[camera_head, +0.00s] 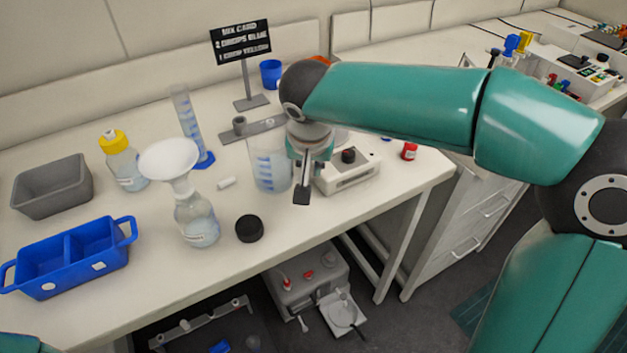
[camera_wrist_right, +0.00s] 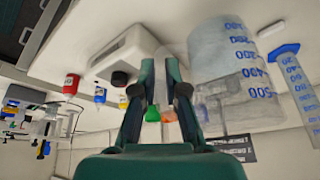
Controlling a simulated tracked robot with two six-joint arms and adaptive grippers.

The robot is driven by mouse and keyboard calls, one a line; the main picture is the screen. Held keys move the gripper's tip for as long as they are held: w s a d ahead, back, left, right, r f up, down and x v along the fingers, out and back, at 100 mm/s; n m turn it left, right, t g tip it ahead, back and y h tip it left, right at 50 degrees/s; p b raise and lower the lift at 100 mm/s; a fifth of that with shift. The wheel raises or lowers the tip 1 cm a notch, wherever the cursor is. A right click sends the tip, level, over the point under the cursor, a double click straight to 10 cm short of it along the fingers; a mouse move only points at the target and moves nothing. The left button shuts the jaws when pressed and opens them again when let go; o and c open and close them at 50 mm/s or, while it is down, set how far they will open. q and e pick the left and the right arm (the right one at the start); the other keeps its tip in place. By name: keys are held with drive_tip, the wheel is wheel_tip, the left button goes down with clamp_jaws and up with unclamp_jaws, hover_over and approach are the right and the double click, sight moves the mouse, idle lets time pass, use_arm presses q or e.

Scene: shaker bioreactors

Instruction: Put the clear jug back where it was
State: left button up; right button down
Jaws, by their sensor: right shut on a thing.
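The clear jug (camera_head: 268,168) with blue graduation marks is upright at the middle of the bench, just left of the white device with a black knob (camera_head: 350,172). It shows large at the right of the right wrist view (camera_wrist_right: 225,65). My right gripper (camera_head: 303,182) is at the jug's right side, its fingers (camera_wrist_right: 166,88) shut on the jug, seemingly at its handle. The fingers partly cover the grip. I cannot tell whether the jug's base touches the bench. My left gripper is not in view.
A bottle (camera_head: 197,222) with a white funnel (camera_head: 168,157) and a black cap (camera_head: 249,228) stand left of the jug. A blue-based cylinder (camera_head: 190,125), sign (camera_head: 240,44) and blue cup (camera_head: 271,73) are behind. A red-capped vial (camera_head: 409,151) is right.

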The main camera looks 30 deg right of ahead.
drive_tip(key=shift+f, duration=2.15)
drive_tip(key=shift+f+b, duration=0.2)
drive_tip(key=shift+b, duration=0.15)
drive_tip(key=c, duration=1.2)
unclamp_jaws()
drive_tip(key=shift+r, duration=0.1)
drive_tip(key=shift+r, duration=0.1)
drive_tip(key=shift+s+r, duration=0.1)
drive_tip(key=shift+r, duration=0.05)
drive_tip(key=v, duration=1.1)
drive_tip(key=shift+s+r, duration=0.2)
drive_tip(key=shift+r, duration=0.15)
